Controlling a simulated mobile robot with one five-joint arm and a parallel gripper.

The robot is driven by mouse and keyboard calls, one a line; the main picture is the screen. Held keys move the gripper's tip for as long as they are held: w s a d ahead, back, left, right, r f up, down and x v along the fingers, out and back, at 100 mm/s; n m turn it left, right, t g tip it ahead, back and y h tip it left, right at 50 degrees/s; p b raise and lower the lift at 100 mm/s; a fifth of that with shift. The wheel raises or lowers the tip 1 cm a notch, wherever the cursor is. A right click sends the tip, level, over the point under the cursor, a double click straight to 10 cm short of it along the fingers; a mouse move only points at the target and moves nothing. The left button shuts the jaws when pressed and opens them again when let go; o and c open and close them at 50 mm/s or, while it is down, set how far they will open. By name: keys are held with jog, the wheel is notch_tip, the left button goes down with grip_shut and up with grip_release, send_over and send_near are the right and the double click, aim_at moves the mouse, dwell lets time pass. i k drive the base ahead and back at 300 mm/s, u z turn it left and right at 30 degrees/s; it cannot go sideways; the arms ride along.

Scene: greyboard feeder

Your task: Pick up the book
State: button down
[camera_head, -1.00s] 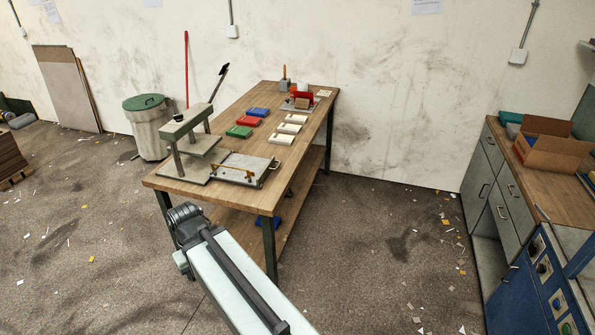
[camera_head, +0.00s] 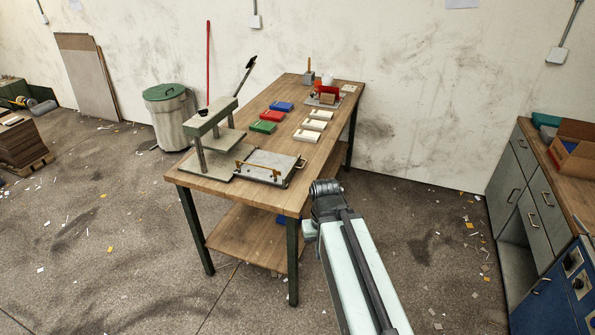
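Several small book-like blocks lie on the wooden table: a blue one (camera_head: 281,106), a red one (camera_head: 271,116) and a green one (camera_head: 263,127). I cannot tell which is the book meant. To their right lie white ones (camera_head: 306,136), in a short row. A blue thing, mostly hidden by a table leg, sits on the lower shelf. My arm reaches up from the bottom right, and its dark joint shows beside the table's right front corner, apart from the blocks. My gripper's fingers do not show.
A lever press (camera_head: 212,130) and a flat metal plate with a brass handle (camera_head: 264,167) occupy the table's (camera_head: 215,190) near end. A bin (camera_head: 172,115) stands at left. A cabinet (camera_head: 520,180) stands at right. Open floor with scraps lies between table and cabinet.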

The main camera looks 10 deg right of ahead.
aim_at(274, 115)
jog(key=z, duration=0.05)
jog(key=i, duration=1)
jog(key=u, duration=0.05)
